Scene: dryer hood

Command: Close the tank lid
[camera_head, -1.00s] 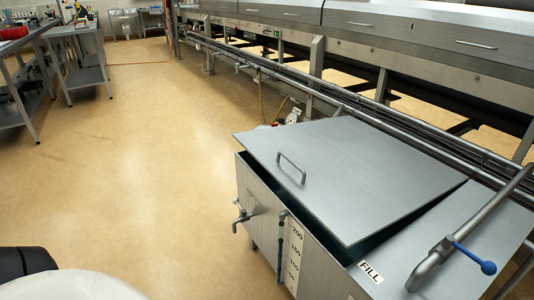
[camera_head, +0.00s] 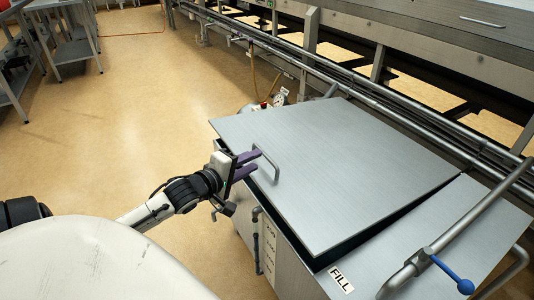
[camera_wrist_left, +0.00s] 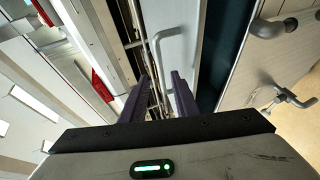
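The tank lid (camera_head: 335,165) is a flat grey metal panel, slightly raised, with a dark gap along its near right edge over the tank (camera_head: 285,255). A bent-bar lid handle (camera_head: 268,161) stands near its left edge; it also shows in the left wrist view (camera_wrist_left: 172,34). My left gripper (camera_head: 257,161) is at the handle, its purple fingers pointing at it. My right gripper is out of view.
A pipe with a blue-handled valve (camera_head: 453,272) crosses the fixed top beside the FILL label (camera_head: 341,279). A tap (camera_wrist_left: 288,97) juts from the tank's side. Rails and the long machine (camera_head: 350,45) run behind. The floor (camera_head: 130,130) at left is clear.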

